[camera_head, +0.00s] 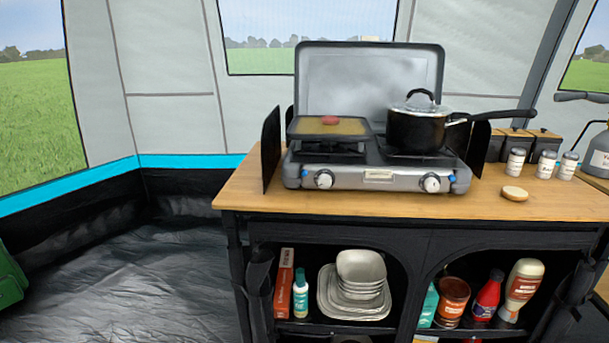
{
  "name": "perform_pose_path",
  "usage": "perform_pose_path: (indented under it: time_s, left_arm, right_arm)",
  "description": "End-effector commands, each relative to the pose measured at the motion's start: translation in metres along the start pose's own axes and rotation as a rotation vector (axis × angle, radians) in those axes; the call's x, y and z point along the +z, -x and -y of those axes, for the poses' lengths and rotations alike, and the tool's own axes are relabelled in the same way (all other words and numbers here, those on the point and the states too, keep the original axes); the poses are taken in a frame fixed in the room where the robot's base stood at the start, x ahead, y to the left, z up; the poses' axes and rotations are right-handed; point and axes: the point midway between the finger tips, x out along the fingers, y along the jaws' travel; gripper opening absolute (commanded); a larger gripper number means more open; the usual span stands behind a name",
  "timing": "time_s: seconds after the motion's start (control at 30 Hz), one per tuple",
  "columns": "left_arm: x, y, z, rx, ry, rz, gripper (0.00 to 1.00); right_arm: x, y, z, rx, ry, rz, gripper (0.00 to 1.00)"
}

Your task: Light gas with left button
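A two-burner gas stove (347,175) with a raised grey lid stands on the wooden counter. On its front panel are a left knob (324,179) and a right knob (431,183). Beside each knob is a small blue part; the left one (303,171) is left of its knob, the right one (452,177) right of its knob. A griddle pan (329,127) with a reddish piece of food on it sits over the left burner. A black lidded pot (416,130) sits over the right burner. No flame can be made out. Neither of my grippers is in view.
Shakers (546,163) and a round pale piece (515,193) are right of the stove on the counter (480,207). The pot's handle sticks out to the right. Dark side shields (270,148) flank the stove. The counter's front strip is clear.

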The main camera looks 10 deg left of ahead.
Motion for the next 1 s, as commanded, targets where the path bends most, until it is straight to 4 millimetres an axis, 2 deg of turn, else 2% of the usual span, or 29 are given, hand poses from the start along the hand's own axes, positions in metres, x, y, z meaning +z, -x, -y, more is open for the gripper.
perform_pose_path:
  time_s: [0.07,1.0]
  left_arm:
    - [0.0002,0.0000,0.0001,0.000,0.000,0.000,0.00]
    - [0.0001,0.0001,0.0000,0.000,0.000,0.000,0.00]
  right_arm:
    - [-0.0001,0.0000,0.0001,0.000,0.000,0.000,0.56]
    - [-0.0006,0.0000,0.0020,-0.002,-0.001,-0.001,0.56]
